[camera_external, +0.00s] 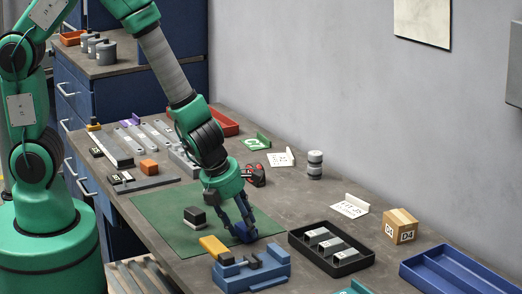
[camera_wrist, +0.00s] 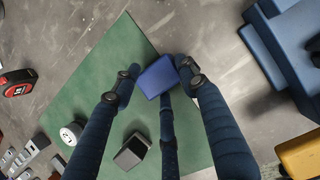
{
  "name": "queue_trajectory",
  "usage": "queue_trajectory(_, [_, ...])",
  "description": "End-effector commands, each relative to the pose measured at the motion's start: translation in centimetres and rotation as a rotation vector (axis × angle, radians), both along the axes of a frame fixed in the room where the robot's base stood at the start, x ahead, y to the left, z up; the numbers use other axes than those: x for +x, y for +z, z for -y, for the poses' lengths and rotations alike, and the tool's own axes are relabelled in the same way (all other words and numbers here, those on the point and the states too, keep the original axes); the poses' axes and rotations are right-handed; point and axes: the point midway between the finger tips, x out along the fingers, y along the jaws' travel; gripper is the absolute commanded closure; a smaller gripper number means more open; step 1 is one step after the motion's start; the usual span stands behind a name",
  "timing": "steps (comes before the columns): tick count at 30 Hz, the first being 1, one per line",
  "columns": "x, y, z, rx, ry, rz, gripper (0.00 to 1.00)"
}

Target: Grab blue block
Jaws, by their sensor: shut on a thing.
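The blue block (camera_wrist: 158,77) lies at the edge of the green mat in the wrist view, between the fingers of my gripper (camera_wrist: 160,82). In the external view the blue block (camera_external: 241,232) shows low between the fingertips, partly hidden by them. My gripper (camera_external: 243,230) points down and is shut on the blue block. The block is at or just above the mat; I cannot tell which.
A black and grey block (camera_external: 195,217) stands on the green mat (camera_external: 160,212) left of my gripper. A blue vise-like fixture (camera_external: 255,272) and a yellow block (camera_external: 214,248) are in front. A black tray (camera_external: 355,262) with grey parts is to the right.

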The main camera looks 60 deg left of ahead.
Motion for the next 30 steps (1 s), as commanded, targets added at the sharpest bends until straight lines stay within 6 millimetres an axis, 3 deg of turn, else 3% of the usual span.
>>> queue_trajectory(11, [0.1, 3.3, 0.0, -0.001, 0.0, 0.001, 0.88])
queue_trajectory(20, [-3.0, 3.2, -1.0, -0.001, -0.001, 0.001, 0.88])
queue_trajectory(30, [-8.1, 3.8, -2.8, -0.001, -0.002, 0.003, 0.88])
